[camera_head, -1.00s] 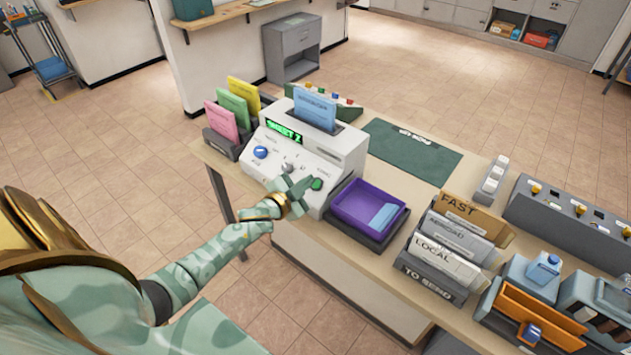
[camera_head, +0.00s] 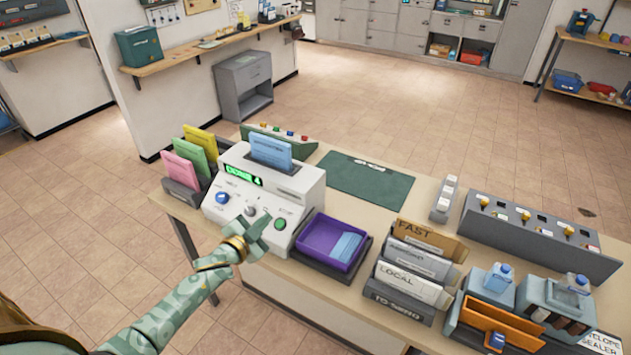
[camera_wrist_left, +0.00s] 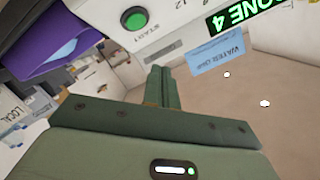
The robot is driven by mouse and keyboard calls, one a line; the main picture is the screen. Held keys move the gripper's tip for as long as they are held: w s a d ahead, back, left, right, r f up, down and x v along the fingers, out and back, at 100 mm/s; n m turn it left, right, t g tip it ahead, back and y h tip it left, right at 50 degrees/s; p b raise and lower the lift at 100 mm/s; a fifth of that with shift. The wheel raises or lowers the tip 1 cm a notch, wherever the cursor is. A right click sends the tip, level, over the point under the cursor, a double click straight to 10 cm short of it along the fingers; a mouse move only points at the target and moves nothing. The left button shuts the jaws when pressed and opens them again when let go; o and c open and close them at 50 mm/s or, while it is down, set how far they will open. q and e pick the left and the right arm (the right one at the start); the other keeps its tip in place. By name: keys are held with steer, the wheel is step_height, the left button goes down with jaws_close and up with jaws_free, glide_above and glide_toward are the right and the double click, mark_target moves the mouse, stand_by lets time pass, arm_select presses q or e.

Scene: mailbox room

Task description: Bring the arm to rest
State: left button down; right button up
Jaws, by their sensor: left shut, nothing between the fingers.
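My left gripper (camera_head: 259,221) is shut and empty, in front of the white machine (camera_head: 307,188) on the table. Its fingertips are near the machine's front panel, beside the green button (camera_head: 280,224); I cannot tell if they touch it. In the left wrist view the shut fingers (camera_wrist_left: 156,78) point toward the panel, with the green button (camera_wrist_left: 134,19) up and left of them. The machine's display (camera_head: 242,175) is lit green, and a blue card (camera_head: 270,151) stands in its top slot. My right gripper is not in view.
A purple tray (camera_head: 310,241) with a blue card sits right of the machine. Pink, green and yellow cards stand in a rack (camera_head: 181,197) on its left. A sorter marked FAST and LOCAL (camera_head: 401,303) stands further right.

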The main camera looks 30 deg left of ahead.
arm_select(q)
steer(key=s+d+f+n+g+b, duration=0.1)
steer(key=s+f+g, duration=0.2)
steer(key=s+f, duration=0.55)
steer(key=s+f+n+g+y+b, duration=0.1)
steer(key=s+f+g+b, duration=0.3)
steer(key=f, duration=0.8)
steer(key=s+d+f+n+g+p, duration=0.1)
steer(key=s+f+n+g, duration=0.1)
steer(key=s+f, duration=0.7)
steer(key=s+d+f+g+b, duration=0.1)
steer(key=s+d+f+g, duration=0.1)
steer(key=s+f, duration=0.3)
steer(key=s+d+f+g+b, duration=0.2)
steer(key=s+d+f, duration=0.3)
steer(key=s, duration=0.8)
steer(key=s+d+f+g+h+b, duration=0.1)
steer(key=s+d+f, duration=0.3)
steer(key=s, duration=0.5)
steer(key=shift+s+d+f+n+g+b, duration=0.15)
steer(key=shift+f+n+g+b, duration=0.15)
steer(key=shift+f+g+b, duration=0.5)
steer(key=shift+f, duration=0.1)
